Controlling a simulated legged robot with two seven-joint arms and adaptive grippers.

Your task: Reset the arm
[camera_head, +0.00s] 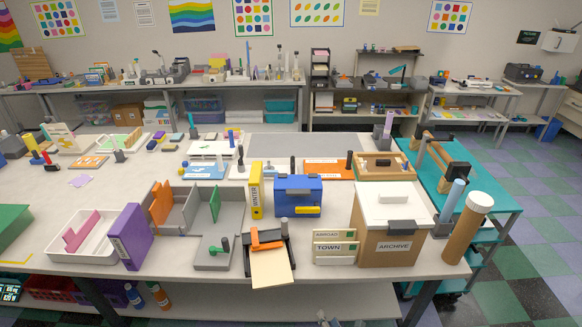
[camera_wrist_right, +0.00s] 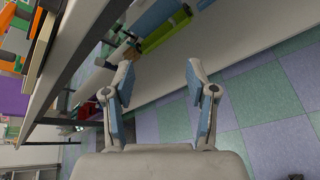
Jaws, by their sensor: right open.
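My right gripper (camera_wrist_right: 160,72) shows large in the right wrist view. Its two blue-padded fingers are apart, with nothing between them. Beyond the fingers are a pale shelf and the tiled floor, and the gripper is clear of them as far as I can see. In the head view only a small grey tip at the bottom edge, in front of the table, may belong to it. My left gripper is not in view.
A lower shelf (camera_head: 250,303) runs beneath. The floor (camera_head: 530,250) at the right is clear.

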